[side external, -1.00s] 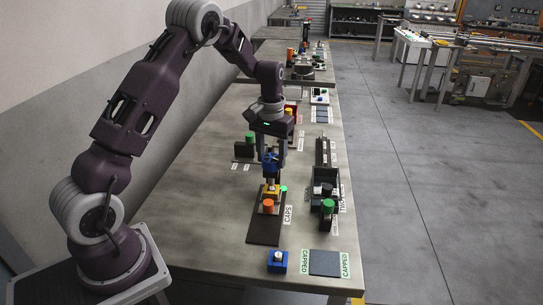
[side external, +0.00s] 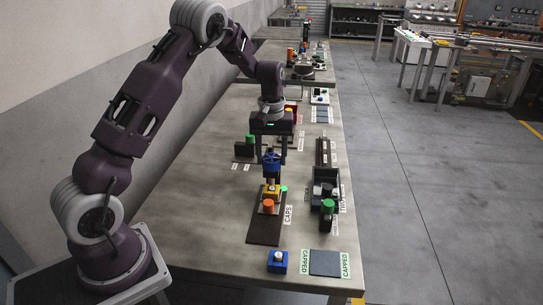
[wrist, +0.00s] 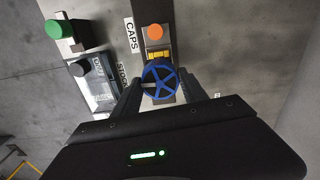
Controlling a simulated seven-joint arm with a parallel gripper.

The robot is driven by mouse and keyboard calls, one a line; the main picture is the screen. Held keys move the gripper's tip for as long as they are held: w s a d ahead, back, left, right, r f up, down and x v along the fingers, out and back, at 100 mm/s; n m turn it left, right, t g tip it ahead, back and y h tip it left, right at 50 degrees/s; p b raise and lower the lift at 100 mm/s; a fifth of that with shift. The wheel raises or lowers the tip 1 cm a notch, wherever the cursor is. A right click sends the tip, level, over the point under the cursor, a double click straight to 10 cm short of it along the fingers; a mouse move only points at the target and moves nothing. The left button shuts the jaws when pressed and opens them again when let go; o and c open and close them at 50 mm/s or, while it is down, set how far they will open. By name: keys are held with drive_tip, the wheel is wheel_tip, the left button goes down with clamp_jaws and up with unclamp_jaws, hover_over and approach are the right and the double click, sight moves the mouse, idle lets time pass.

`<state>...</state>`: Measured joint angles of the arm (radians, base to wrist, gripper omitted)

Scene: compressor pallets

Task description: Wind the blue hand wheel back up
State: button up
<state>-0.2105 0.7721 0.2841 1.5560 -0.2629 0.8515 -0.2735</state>
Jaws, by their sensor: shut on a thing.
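The blue hand wheel (side external: 271,160) sits level on top of an upright press above a yellow block (side external: 271,190). In the wrist view the spoked wheel (wrist: 160,80) lies between my two fingers. My gripper (side external: 270,154) points straight down with one finger on each side of the wheel, shut on its rim. The stem below the wheel shows only in part. What the yellow block holds is hidden by the press.
An orange cap (side external: 267,205) stands in front on a dark CAPS plate (side external: 264,231). A black stock tray (side external: 319,176) and a green-topped post (side external: 328,207) stand close on the right. A blue block (side external: 277,262) and a dark CAPPED pad (side external: 324,263) lie at the near end.

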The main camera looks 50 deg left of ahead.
sight(272, 158)
drive_tip(key=o, duration=1.4)
drive_tip(key=shift+c, duration=0.2)
wheel_tip(272, 158, up, 7)
drive_tip(key=shift+r, duration=0.1)
drive_tip(key=s+d+r+m+t, duration=0.3)
drive_tip(key=s+d+r+m, duration=0.2)
drive_tip(key=s+d+r, duration=0.8)
drive_tip(key=s+d+m+t, duration=0.1)
drive_tip(key=s+d+m, duration=0.1)
drive_tip(key=s, duration=0.6)
drive_tip(key=s+d+m+t, duration=0.1)
drive_tip(key=s+d+m, duration=0.1)
drive_tip(key=s, duration=0.6)
drive_tip(key=shift+s+d+f+m+t, duration=0.2)
drive_tip(key=shift+s+f+m+t, duration=0.1)
drive_tip(key=shift+f+m, duration=0.2)
